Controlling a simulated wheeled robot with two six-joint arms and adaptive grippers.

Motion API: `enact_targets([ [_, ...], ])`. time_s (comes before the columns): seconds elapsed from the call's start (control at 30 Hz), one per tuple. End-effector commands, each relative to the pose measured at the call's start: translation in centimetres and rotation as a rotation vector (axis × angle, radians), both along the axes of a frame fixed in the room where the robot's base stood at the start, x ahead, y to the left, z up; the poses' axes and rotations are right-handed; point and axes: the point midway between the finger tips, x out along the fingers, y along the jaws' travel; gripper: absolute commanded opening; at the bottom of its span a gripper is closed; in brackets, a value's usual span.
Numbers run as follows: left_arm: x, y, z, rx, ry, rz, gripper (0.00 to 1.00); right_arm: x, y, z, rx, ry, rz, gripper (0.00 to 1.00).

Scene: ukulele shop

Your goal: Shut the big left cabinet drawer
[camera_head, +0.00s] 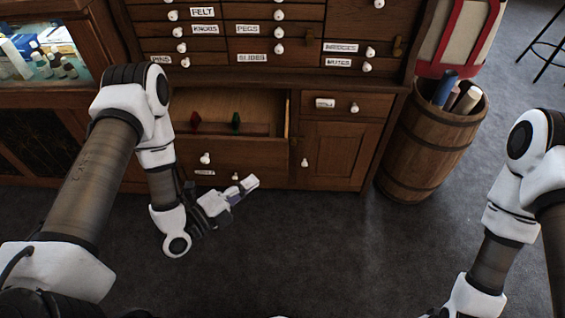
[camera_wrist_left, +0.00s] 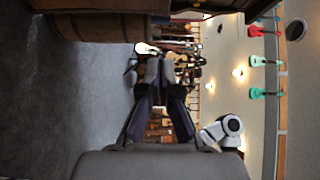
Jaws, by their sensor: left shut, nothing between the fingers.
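The big left cabinet drawer (camera_head: 250,155) stands pulled out of the wooden cabinet in the head view. Its inside shows from above, with a small red item (camera_head: 195,119) and a small green item (camera_head: 236,121) in it. A white knob (camera_head: 205,158) is on its front. My left gripper (camera_head: 251,183) is shut and empty, in front of the drawer and pointing right. Whether it touches the drawer front I cannot tell. It also shows in the left wrist view (camera_wrist_left: 160,54), fingers together. My left arm hides the drawer's left end. My right gripper is out of view.
Small labelled drawers (camera_head: 238,30) fill the cabinet above. A smaller drawer (camera_head: 345,105) and a door (camera_head: 338,154) are shut to the right. A wooden barrel (camera_head: 425,145) with rolls stands right of the cabinet. The carpet (camera_head: 320,245) in front is clear.

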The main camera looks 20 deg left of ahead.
Motion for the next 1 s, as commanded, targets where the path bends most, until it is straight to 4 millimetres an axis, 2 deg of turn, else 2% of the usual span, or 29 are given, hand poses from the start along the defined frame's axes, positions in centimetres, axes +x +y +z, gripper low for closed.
enact_targets([
  [0.47,8.2,-5.2,0.1,0.001,-0.004,-0.006,0.00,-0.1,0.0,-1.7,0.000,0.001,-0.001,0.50],
  [0.6,10.5,-4.2,0.1,0.000,-0.002,0.000,0.00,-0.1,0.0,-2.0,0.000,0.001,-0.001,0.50],
  [0.77,11.7,-4.0,0.2,-0.001,-0.001,-0.001,0.00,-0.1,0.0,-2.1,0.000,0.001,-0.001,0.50],
  [1.0,11.8,-3.9,0.2,0.000,0.001,-0.001,0.00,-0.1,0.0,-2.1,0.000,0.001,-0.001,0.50],
])
